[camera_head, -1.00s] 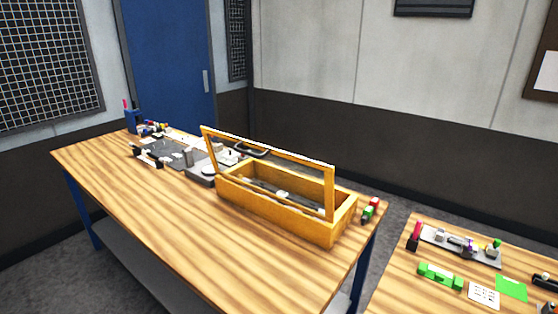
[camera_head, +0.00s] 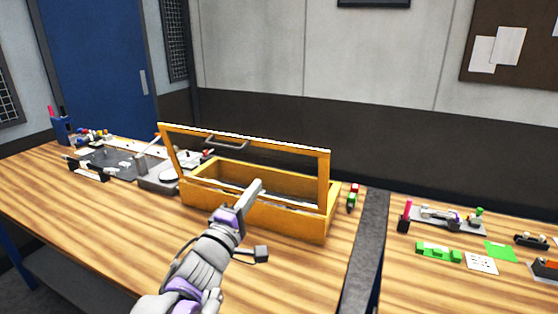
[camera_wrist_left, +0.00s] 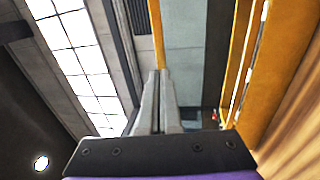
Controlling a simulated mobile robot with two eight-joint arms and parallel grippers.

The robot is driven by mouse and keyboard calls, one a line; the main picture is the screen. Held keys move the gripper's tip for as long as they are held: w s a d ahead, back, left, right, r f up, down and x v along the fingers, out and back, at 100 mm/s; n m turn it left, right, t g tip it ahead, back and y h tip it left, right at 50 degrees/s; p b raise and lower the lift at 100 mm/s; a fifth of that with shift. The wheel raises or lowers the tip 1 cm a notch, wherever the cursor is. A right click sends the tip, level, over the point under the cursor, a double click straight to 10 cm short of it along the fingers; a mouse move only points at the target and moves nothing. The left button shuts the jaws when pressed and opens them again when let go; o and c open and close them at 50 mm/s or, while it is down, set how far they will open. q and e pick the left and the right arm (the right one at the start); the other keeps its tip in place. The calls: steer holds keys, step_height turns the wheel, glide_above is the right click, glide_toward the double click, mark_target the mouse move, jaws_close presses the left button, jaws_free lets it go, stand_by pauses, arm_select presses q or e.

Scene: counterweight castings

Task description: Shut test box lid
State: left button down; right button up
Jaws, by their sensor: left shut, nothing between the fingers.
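The test box is a long yellow box (camera_head: 270,217) on the wooden table. Its lid, a yellow frame with a clear pane (camera_head: 322,180), stands raised, tilted up from the box, with a dark handle (camera_head: 226,142) showing behind it. My left gripper (camera_head: 257,186) is shut and empty, in front of the box in the head view, overlapping its front wall. In the left wrist view the shut fingers (camera_wrist_left: 155,95) point toward a yellow lid bar (camera_wrist_left: 157,35), with the yellow box side (camera_wrist_left: 268,75) to the right. Touch cannot be told. My right gripper is not in view.
A grey scale-like device (camera_head: 160,178) and a dark mat (camera_head: 110,160) lie left of the box. A red-and-green item (camera_head: 352,197) is just right of it. A second table (camera_head: 420,290) holds small parts. The table's left front is clear.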

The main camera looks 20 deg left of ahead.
mark_target(285, 146)
arm_select(q)
steer(key=x, duration=0.9)
steer(key=p+x, duration=0.1)
steer(key=x, duration=0.4)
steer(key=shift+d+r, duration=0.3)
steer(key=shift+r, duration=0.05)
steer(key=shift+w+d, duration=0.1)
